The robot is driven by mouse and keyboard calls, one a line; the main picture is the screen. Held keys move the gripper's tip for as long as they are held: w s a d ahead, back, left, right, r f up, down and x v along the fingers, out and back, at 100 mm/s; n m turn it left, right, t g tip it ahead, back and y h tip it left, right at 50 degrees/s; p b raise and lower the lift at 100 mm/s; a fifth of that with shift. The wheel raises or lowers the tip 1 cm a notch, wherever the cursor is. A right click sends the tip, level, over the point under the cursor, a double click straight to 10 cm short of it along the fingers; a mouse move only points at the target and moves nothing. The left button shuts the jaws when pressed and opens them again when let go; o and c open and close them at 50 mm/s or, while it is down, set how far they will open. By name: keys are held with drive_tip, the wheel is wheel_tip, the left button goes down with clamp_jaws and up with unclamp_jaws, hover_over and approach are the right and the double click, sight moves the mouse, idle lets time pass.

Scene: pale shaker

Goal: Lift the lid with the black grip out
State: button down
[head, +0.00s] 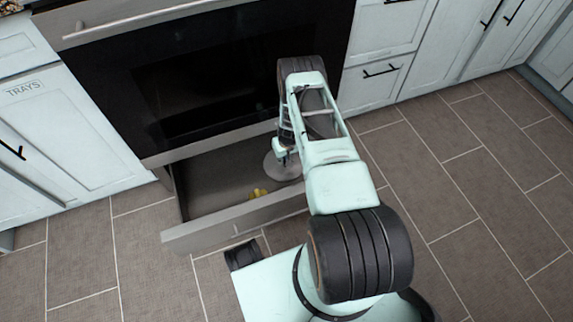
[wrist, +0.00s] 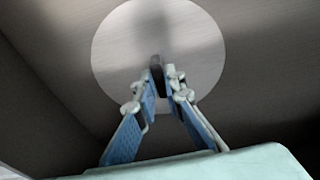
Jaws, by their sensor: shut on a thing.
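The lid is a round, pale grey disc with a black grip at its middle. In the head view the lid (head: 283,170) shows inside the open drawer, partly hidden by my arm. In the wrist view the lid (wrist: 120,45) fills the upper middle, and its black grip (wrist: 156,62) stands between my fingertips. My gripper (wrist: 160,82) is shut on the black grip. In the head view my gripper (head: 281,152) is over the lid, and its fingers are hard to make out. I cannot tell whether the lid touches the drawer floor.
The open drawer (head: 200,234) sits below a black oven (head: 220,75). White cabinets (head: 75,140) stand on both sides. The tiled floor (head: 480,200) at right is clear.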

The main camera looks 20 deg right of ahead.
drive_tip(key=shift+r+p, duration=0.4)
drive_tip(key=shift+r, duration=0.45)
drive_tip(key=shift+r+p, duration=0.9)
drive_tip(key=shift+r, duration=0.75)
drive_tip(key=shift+a, duration=0.1)
